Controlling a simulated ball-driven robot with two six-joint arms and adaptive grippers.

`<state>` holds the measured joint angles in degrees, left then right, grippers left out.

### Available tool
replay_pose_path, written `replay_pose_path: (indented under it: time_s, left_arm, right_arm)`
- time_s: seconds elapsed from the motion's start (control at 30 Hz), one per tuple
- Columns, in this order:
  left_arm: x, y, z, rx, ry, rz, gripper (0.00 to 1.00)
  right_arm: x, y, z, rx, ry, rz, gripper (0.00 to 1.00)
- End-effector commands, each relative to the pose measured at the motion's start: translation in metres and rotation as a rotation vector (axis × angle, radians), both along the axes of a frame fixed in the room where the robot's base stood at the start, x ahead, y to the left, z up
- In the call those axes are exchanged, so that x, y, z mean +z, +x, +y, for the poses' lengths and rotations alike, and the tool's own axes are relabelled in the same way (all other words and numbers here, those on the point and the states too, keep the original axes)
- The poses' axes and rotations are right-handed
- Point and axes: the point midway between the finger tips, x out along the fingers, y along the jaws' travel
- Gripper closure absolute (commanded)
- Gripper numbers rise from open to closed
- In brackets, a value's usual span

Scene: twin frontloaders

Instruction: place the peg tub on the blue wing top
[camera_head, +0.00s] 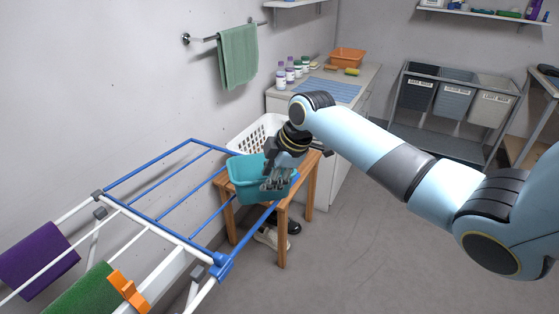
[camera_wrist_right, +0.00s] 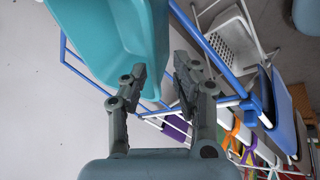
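The peg tub (camera_head: 246,176) is a teal open tub. In the head view it overlaps the front left edge of the wooden stool and the blue wing's far corner. My right gripper (camera_head: 277,178) is at its right side, with the tub's wall between its fingers. In the right wrist view the tub (camera_wrist_right: 105,35) fills the upper left and the gripper (camera_wrist_right: 160,72) straddles its rim. The tub seems held off the stool. The blue wing top (camera_head: 165,215) is a bare frame of blue bars on the drying rack. My left gripper is out of view.
A white basket (camera_head: 256,134) stands behind the tub on the wooden stool (camera_head: 283,225). Shoes (camera_head: 272,237) lie under the stool. Purple (camera_head: 36,255) and green cloths (camera_head: 85,292) hang on the rack's near white part, with an orange piece (camera_head: 127,290) beside them.

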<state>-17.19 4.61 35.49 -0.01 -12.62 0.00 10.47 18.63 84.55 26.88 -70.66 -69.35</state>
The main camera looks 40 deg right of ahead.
Motion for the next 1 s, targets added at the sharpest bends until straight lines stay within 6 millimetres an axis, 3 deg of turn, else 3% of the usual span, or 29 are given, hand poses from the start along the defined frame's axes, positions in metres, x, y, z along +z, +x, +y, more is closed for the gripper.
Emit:
replay_pose_path:
  time_s: [0.2,0.33,0.53,0.63,0.73,0.77,0.83,0.9,0.97,1.0]
  left_arm:
    - [-0.004,0.0,0.0,0.0,0.0,0.0,0.54]
    - [-0.005,0.0,0.0,0.0,0.0,0.0,0.54]
    - [-0.006,0.0,0.0,0.0,0.0,-0.001,0.54]
    - [-0.006,0.0,0.0,0.0,0.0,-0.001,0.54]
    - [-0.006,0.0,0.0,0.0,0.0,-0.001,0.54]
    - [-0.006,0.0,0.0,0.0,0.0,-0.001,0.54]
    - [-0.006,0.001,0.0,0.0,0.0,-0.001,0.54]
    - [-0.006,0.001,-0.001,0.0,-0.001,-0.001,0.54]
    - [-0.006,0.001,-0.001,0.0,-0.001,-0.002,0.54]
    - [-0.006,0.001,-0.001,0.0,-0.001,-0.002,0.54]
  right_arm:
    - [0.046,-0.021,-0.008,0.001,-0.003,-0.004,0.71]
    - [0.065,-0.03,-0.011,0.002,-0.003,-0.002,0.71]
    - [0.079,-0.037,-0.011,0.0,0.001,0.0,0.71]
    - [0.073,-0.038,-0.013,-0.02,0.008,0.007,0.71]
    - [0.033,-0.044,-0.02,-0.131,0.037,0.037,0.71]
    - [0.013,-0.049,-0.024,-0.185,0.05,0.051,0.71]
    - [-0.046,-0.068,-0.032,-0.339,0.078,0.089,0.71]
    - [-0.113,-0.103,-0.039,-0.507,0.093,0.129,0.71]
    - [-0.169,-0.143,-0.041,-0.639,0.099,0.161,0.71]
    - [-0.202,-0.173,-0.04,-0.715,0.098,0.18,0.71]
